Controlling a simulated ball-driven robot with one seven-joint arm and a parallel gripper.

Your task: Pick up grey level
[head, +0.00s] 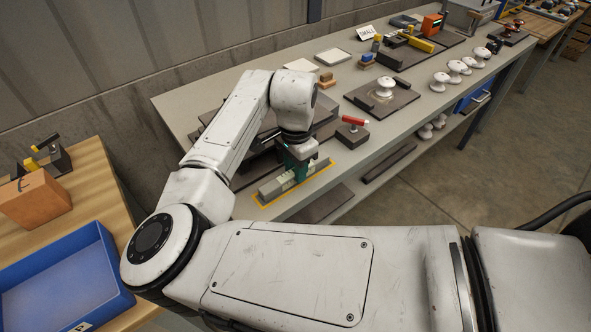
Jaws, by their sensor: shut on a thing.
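The grey level (275,187) is a long grey bar with pale windows, at the near left edge of the long grey bench. It lies within a yellow outline (262,204) marked on the bench. My gripper (297,172) points down over the level's middle, with dark green fingers around it. The gripper is shut on the level. My arm's wrist hides part of the gripper, and the fingers cover the middle of the level. I cannot tell whether the level touches the bench or is slightly raised.
A red-handled block (352,131) stands just right of my gripper. A dark plate holds a white insulator (385,88). More white insulators (457,71) line the bench's right edge. A wooden table with a blue tray (68,283) and an orange box (35,199) is at left.

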